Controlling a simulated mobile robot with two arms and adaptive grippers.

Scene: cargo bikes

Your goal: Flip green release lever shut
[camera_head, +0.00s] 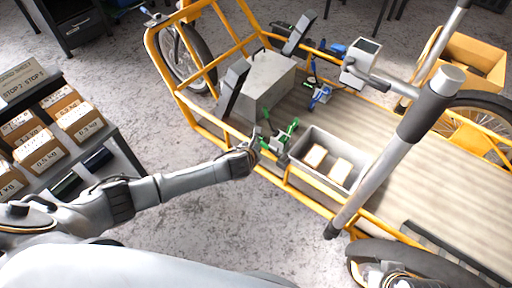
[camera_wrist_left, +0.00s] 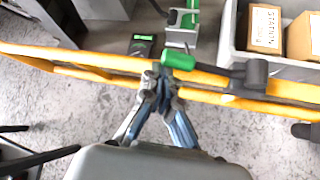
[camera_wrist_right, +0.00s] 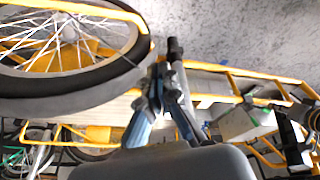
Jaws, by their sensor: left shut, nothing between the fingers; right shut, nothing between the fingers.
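The green release lever (camera_wrist_left: 178,60) sits on a grey clamp at the cargo bike's yellow side rail, beside the grey bin. In the head view the green clamp parts (camera_head: 280,137) show small at the rail, so the lever's exact angle is hard to tell. My left gripper (camera_head: 254,141) is shut and empty at the rail. In the left wrist view its fingertips (camera_wrist_left: 157,72) are just left of and slightly below the green grip, close to it; contact is unclear. My right gripper (camera_wrist_right: 163,72) is shut and empty, with a bike wheel and frame before it.
The grey bin (camera_head: 305,170) holds small boxes, and a grey block (camera_head: 270,77) stands behind the clamp. A blue clamp (camera_head: 320,96) is further across the cargo bed. A grey tube (camera_head: 390,165) slants across the right. A shelf of cartons (camera_head: 79,122) stands left.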

